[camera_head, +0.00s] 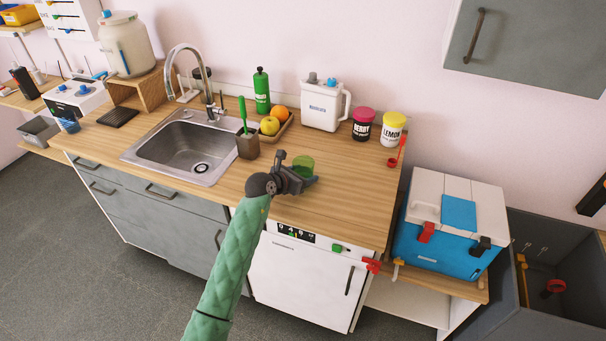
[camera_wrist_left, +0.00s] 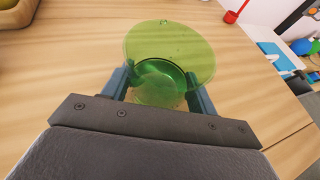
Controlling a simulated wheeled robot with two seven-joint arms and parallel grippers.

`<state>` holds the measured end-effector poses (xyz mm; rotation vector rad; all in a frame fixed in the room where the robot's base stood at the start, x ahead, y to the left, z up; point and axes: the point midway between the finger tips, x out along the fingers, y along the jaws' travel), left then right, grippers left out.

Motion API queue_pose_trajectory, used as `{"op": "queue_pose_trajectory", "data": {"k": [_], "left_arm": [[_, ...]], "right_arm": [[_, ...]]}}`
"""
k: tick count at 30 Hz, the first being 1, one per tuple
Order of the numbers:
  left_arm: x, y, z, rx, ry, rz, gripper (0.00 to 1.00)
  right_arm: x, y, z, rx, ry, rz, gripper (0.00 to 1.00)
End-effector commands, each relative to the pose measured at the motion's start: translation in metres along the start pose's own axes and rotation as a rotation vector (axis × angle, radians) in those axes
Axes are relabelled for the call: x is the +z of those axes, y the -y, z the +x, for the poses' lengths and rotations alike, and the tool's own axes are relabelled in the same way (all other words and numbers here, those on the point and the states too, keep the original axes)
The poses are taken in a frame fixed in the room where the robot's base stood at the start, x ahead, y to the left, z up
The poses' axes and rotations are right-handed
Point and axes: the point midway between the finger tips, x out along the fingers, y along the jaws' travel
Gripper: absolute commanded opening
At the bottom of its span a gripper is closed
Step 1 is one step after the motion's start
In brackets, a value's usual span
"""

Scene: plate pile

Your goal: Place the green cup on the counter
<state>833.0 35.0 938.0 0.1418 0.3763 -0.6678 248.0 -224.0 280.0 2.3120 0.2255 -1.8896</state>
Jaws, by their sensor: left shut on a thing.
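The green cup (camera_head: 303,166) is see-through and sits at the front part of the wooden counter (camera_head: 335,190), or just above it; I cannot tell if its base touches. In the left wrist view the green cup (camera_wrist_left: 168,62) is between the two fingers, with its round rim facing the camera. My left gripper (camera_head: 300,178) is shut on the cup; its fingers also show in the left wrist view (camera_wrist_left: 160,88). The cup's lower part is partly hidden by the gripper. My right gripper is not in view.
A fruit tray (camera_head: 282,130), white jug (camera_head: 322,106) and two jars, black (camera_head: 363,123) and yellow-lidded (camera_head: 393,128), stand behind. The counter right of the cup is clear.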

Motion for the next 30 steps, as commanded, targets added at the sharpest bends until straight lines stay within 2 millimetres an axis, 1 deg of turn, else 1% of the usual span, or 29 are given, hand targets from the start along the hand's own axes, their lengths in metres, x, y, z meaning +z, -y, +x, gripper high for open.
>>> {"op": "queue_pose_trajectory", "data": {"k": [1,2,3,5,13,16,17,19,20,21,22,30], "left_arm": [[-0.002,0.0,0.001,0.0,0.0,0.0,0.32],[-0.002,0.0,0.001,0.0,0.0,0.0,0.62],[-0.001,0.0,0.001,0.0,0.0,0.0,0.7],[-0.001,0.0,0.001,0.0,0.0,0.0,0.8],[-0.001,0.0,0.0,0.0,0.0,0.0,0.8],[0.002,0.0,-0.001,0.0,0.0,0.0,0.8],[0.0,0.0,-0.003,0.0,0.0,0.0,0.8],[-0.001,-0.001,-0.009,0.001,0.0,0.0,0.8],[-0.001,-0.001,-0.013,0.002,0.0,0.001,0.8],[-0.002,-0.001,-0.018,0.002,0.0,0.002,0.8],[-0.003,-0.001,-0.023,0.001,0.0,0.002,0.8],[-0.003,-0.001,-0.074,0.001,0.0,0.003,0.8]], "right_arm": [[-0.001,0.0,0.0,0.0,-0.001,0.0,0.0],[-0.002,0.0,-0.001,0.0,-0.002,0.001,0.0],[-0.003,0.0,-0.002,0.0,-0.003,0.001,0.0],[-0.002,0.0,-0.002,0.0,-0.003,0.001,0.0],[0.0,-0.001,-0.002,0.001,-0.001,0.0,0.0],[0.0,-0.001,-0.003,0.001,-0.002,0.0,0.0],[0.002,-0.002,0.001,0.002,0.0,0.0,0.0],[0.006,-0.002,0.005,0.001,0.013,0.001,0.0],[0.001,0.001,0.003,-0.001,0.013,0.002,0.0],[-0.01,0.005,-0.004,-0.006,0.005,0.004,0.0],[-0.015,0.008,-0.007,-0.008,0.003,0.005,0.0],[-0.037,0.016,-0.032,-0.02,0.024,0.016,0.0]]}}
